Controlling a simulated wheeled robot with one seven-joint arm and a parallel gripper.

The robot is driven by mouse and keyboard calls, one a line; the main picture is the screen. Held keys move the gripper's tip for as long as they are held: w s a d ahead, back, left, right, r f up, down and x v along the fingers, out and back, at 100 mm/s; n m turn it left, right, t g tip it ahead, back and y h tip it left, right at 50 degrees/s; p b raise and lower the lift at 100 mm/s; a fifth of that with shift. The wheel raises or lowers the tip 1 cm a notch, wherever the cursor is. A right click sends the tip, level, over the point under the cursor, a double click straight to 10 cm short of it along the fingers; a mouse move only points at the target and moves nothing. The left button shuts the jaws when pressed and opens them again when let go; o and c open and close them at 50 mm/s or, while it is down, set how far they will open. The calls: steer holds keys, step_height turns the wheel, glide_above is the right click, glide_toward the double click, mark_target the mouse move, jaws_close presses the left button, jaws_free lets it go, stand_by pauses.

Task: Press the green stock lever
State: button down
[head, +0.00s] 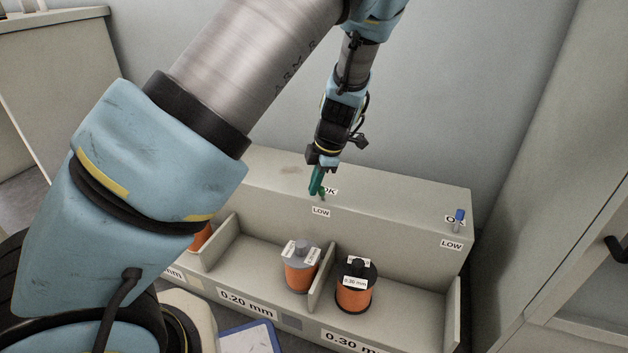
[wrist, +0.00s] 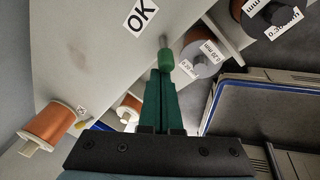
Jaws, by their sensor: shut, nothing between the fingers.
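The green stock lever (wrist: 166,58) shows in the wrist view as a small green knob on a thin grey stem, beside the "OK" label (wrist: 140,16). My gripper (wrist: 161,84) has dark green fingers that are shut and empty. In the wrist view its tips lie right at the lever's knob; I cannot tell whether they touch. There the fingers and the lever overlap, so the lever is mostly hidden.
A blue lever (head: 459,216) stands on the housing's right end. Below, divided bins hold copper wire spools, one (head: 299,276) by the "0.20 mm" label and one (head: 355,291) by "0.30 mm". A grey wall is behind. A cabinet (head: 570,200) stands at the right.

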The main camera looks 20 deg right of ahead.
steer(key=w+d+r+g+y+p, duration=0.1)
steer(key=y+p, duration=0.1)
steer(key=p, duration=0.4)
steer(key=shift+w+d+r+g+p, duration=0.1)
steer(key=shift+w+d+g+p, duration=0.05)
steer(key=shift+g+p, duration=0.25)
steer(key=shift+w+d+f+m+g+y+p, duration=0.25)
steer(key=shift+w+d+m+g+y+p, duration=0.2)
steer(key=shift+g+y+p, duration=0.6)
steer(key=shift+w+d+f+h, duration=0.15)
steer(key=shift+w+d+h, duration=0.1)
steer(key=shift+d, duration=0.05)
steer(key=shift+p, duration=0.35)
steer(key=shift+a+r+p, duration=0.1)
steer(key=shift+r+p, duration=0.45)
steer(key=shift+r, duration=0.3)
